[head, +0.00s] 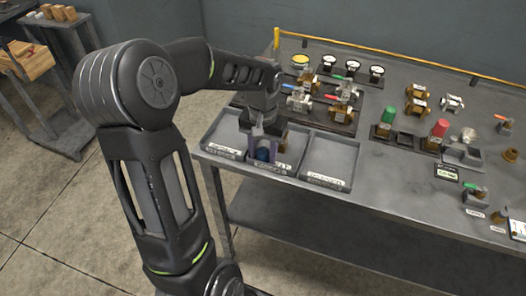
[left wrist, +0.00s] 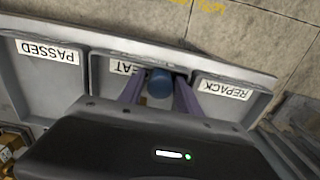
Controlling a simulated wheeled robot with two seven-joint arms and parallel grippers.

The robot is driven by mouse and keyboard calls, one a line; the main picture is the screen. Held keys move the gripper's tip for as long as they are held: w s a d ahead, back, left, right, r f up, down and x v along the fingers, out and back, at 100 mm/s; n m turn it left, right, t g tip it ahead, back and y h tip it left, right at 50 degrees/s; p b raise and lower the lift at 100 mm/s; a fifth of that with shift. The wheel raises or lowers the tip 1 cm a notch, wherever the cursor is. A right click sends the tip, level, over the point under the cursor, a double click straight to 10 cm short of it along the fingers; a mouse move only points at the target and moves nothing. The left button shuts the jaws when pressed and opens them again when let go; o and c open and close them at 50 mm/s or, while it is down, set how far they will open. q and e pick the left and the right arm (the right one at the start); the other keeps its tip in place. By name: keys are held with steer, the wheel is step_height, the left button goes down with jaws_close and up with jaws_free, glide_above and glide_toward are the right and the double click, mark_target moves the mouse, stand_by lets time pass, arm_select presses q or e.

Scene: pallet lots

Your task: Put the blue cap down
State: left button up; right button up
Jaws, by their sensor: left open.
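The blue cap (head: 263,154) is in the middle tray (head: 289,163), near its front wall. It also shows in the left wrist view (left wrist: 160,83), between the two purple fingers of my left gripper (left wrist: 160,94). My left gripper (head: 262,150) points down into the middle tray and is open, with a finger on either side of the cap. I cannot tell whether the cap's underside rests on the tray floor, because the gripper hides part of it. My right gripper is not in view.
The REPACK tray (left wrist: 240,99) and the PASSED tray (left wrist: 22,73) flank the middle one, whose label is partly hidden. Gauges and valves (head: 345,92) stand behind on the grey bench. Green (head: 388,116) and red (head: 439,130) capped parts stand right. Bare bench lies right of the trays.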

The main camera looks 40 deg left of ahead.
mark_target(263, 150)
arm_select(q)
step_height(263, 150, up, 12)
steer(key=shift+r, duration=0.15)
stand_by(0.3)
stand_by(0.9)
